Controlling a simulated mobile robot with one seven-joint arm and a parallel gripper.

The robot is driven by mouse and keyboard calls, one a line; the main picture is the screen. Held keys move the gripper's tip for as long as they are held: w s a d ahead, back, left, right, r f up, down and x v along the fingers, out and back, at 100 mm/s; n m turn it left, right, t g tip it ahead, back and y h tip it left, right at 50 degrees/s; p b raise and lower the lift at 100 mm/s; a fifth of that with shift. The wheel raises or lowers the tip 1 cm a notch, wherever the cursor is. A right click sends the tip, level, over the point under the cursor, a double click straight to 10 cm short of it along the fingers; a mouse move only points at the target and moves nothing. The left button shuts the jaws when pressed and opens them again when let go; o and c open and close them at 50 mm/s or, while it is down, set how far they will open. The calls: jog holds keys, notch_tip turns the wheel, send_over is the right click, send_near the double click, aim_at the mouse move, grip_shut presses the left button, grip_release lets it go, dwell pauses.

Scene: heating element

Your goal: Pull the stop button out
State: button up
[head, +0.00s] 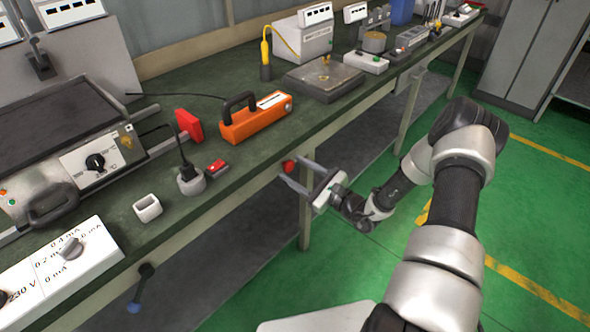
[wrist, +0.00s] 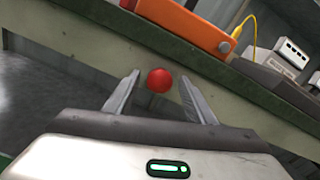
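A round red knob, which looks like the stop button (head: 289,166), shows at the front edge of the workbench. In the wrist view the red button (wrist: 160,80) sits between the two fingers, with a gap on each side. My gripper (head: 292,171) is open and empty, its fingertips pointing at the bench front beside the button. I cannot tell how deep the button sits between the fingers. The button's mount is hidden behind its round head.
A bench leg (head: 305,222) stands below. The green floor to the right is clear.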

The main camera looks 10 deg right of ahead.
jog(key=p+v, duration=0.2)
jog(key=v, duration=1.5)
jog(key=shift+s, duration=0.15)
jog(key=shift+r, duration=0.1)
